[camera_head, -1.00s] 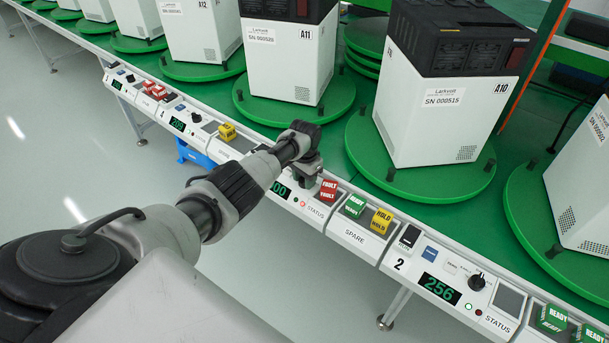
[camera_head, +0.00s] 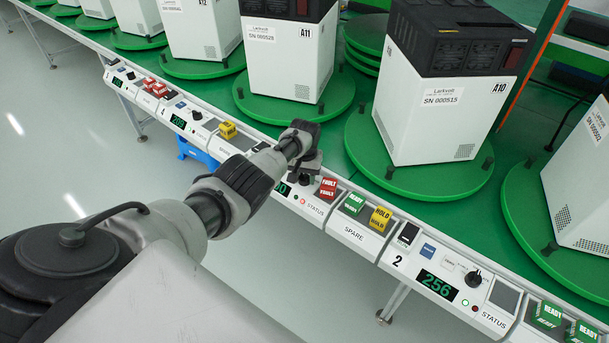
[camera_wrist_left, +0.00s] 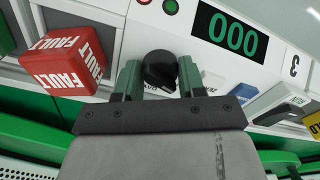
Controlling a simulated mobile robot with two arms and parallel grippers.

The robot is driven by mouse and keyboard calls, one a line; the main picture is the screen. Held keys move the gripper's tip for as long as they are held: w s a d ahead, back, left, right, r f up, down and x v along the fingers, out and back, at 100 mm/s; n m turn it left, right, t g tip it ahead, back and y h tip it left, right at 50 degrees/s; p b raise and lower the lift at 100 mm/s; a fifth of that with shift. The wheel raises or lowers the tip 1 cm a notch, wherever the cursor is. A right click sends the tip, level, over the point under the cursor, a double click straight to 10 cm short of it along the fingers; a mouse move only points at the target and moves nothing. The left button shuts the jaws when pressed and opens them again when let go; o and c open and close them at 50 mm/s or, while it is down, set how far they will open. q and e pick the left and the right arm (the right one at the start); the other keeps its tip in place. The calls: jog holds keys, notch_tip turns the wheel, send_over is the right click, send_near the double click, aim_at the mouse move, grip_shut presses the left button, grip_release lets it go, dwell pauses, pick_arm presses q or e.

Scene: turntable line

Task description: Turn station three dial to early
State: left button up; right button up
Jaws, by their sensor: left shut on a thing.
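The station three dial (camera_wrist_left: 158,66) is a black round knob on the white panel, beside a display (camera_wrist_left: 232,36) reading 000 and the number 3. My left gripper (camera_wrist_left: 161,76) is shut on the dial, with one green-grey finger on each side of it. My right gripper does not show.
The red FAULT cube stands close beside the gripper. Farther right are a green READY cube (camera_head: 353,203), a yellow HOLD cube (camera_head: 380,218) and station two's dial (camera_head: 473,278). White machines on green turntables (camera_head: 420,190) stand behind the panel.

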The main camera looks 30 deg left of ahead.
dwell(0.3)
pick_arm(q)
jog(key=o, duration=0.9)
notch_tip(320, 180, up, 10)
jog(key=p, duration=0.3)
jog(key=shift+r, duration=0.45)
